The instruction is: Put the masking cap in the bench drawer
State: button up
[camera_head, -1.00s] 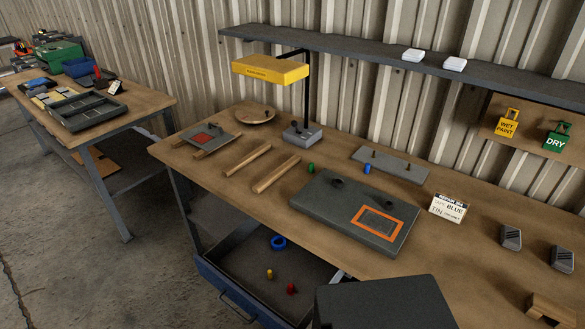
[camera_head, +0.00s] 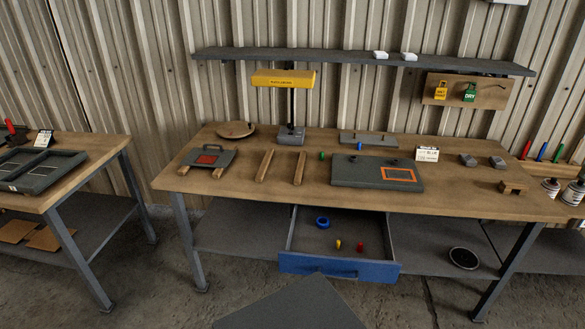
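The bench drawer (camera_head: 340,267) has a blue front and is pulled open below the middle of the bench (camera_head: 240,187). Inside it lie a blue ring (camera_head: 322,222), a small yellow cap-like piece (camera_head: 338,244) and a small red one (camera_head: 360,247). On the bench top stand a small green cap-like piece (camera_head: 321,155) and a small blue one (camera_head: 360,146), both near the grey enclosure panel (camera_head: 350,172). I cannot tell which piece is the masking cap. My gripper is not in view.
Two wooden strips (camera_head: 298,168) and a plate with a red patch (camera_head: 207,157) lie left on the bench. A yellow lamp (camera_head: 284,78) stands behind. A shelf (camera_head: 300,54) runs above. Another table (camera_head: 70,190) is at left. Floor shows in front.

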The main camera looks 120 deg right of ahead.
aim_at(316, 246)
jog(key=u, duration=0.1)
jog(key=i, duration=0.4)
jog(key=z, duration=3.75)
jog(key=i, duration=0.9)
jog(key=z, duration=0.1)
